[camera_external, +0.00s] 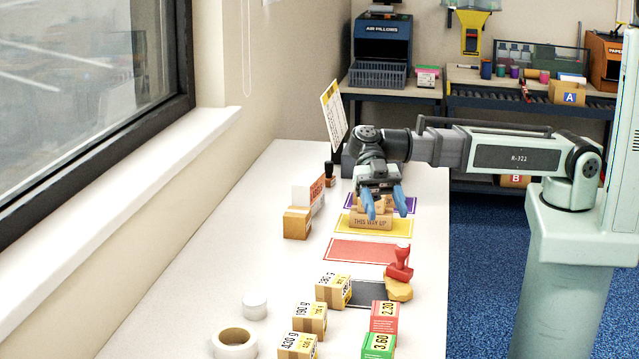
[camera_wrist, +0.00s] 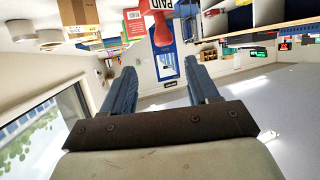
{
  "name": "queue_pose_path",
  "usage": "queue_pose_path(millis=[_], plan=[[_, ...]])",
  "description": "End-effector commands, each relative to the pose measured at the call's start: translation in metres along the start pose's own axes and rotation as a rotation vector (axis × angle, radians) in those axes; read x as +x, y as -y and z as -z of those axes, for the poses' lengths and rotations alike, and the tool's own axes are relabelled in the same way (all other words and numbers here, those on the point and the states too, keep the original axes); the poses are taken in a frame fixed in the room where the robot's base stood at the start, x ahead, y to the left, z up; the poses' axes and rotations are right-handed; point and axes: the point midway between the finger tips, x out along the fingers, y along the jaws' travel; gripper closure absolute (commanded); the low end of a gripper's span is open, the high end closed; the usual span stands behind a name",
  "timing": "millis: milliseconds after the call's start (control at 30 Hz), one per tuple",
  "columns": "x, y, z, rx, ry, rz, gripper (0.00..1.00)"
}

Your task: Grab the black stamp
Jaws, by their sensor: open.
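The black stamp (camera_external: 331,173), with a dark upright handle and a brownish base, stands toward the far end of the white table, left of my gripper. My gripper (camera_external: 385,207) is open, its two blue fingers apart, with nothing held between them. It hangs by the tan "THIS WAY UP" block (camera_external: 370,219) at the yellow mat; I cannot tell whether it touches the block. The wrist view shows the open gripper (camera_wrist: 160,70) too. I cannot make out the black stamp there.
A small carton (camera_external: 297,223) stands left of my gripper. Several priced boxes and a tape roll (camera_external: 234,342) fill the near end.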

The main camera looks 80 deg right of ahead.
Motion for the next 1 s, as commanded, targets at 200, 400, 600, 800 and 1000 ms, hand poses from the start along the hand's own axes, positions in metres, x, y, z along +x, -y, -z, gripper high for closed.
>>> queue_pose_path(millis=[200,400,600,800,1000], plan=[[-0.059,-0.016,-0.012,0.020,0.001,-0.099,0.40],[-0.140,-0.038,-0.017,0.029,0.007,-0.226,0.40],[-0.204,-0.055,-0.029,0.043,0.071,-0.322,0.40],[-0.255,-0.065,-0.047,0.068,0.175,-0.388,0.40],[-0.307,-0.070,-0.070,0.179,0.301,-0.447,0.40]])
